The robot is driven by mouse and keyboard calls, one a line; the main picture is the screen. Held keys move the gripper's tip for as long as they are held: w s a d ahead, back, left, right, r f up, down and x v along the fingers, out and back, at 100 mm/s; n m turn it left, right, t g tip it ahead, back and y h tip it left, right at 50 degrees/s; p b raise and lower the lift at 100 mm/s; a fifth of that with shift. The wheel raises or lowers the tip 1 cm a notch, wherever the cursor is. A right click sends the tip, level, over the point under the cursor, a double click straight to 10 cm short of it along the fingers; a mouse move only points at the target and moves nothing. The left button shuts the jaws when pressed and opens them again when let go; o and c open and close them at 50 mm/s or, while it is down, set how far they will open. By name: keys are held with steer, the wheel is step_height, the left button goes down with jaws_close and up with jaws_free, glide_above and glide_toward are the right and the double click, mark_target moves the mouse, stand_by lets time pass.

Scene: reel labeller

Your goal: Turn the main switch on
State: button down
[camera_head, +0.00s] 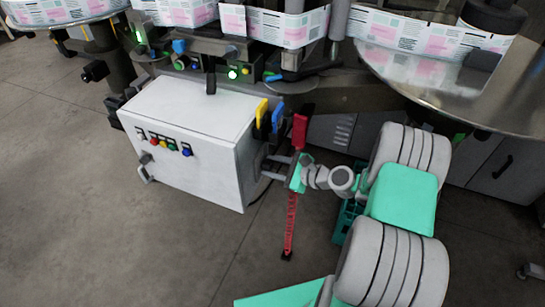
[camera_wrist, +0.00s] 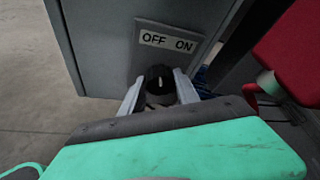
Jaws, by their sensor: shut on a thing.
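The main switch (camera_wrist: 158,82) is a black round knob with a white mark, on the side of the grey cabinet (camera_wrist: 105,40). A label (camera_wrist: 168,41) above it reads OFF on the left and ON on the right. The white mark points about straight up in the wrist view, between the two words. My gripper (camera_wrist: 160,92) has one finger on each side of the knob and is shut on it. In the head view my gripper (camera_head: 276,168) reaches the right side of the white cabinet (camera_head: 200,130); the knob itself is hidden there.
A red part (camera_head: 299,131) stands close above my gripper and shows at the right of the wrist view (camera_wrist: 293,48). Colored buttons (camera_head: 170,146) are on the cabinet front. A round metal table (camera_head: 440,80) is at upper right. The floor at left is clear.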

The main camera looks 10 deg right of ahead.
steer(key=m+g+p, duration=0.1)
steer(key=m+p, duration=0.1)
steer(key=shift+r+y+p, duration=0.2)
steer(key=shift+y+p, duration=0.1)
steer(key=shift+p, duration=0.05)
steer(key=shift+d+f+m+g+y+p, duration=0.15)
steer(key=shift+m+g+y+p, duration=0.35)
steer(key=shift+m+g+p, duration=0.5)
steer(key=m+g+y, duration=0.1)
steer(key=m, duration=0.2)
steer(key=shift+w+f+p, duration=0.1)
steer(key=shift+f+p, duration=0.05)
steer(key=shift+p, duration=0.25)
steer(key=shift+m+g+y, duration=0.3)
steer(key=shift+m+y, duration=0.1)
steer(key=shift+m, duration=0.2)
steer(key=c, duration=0.9)
jaws_free()
steer(key=shift+d, duration=0.1)
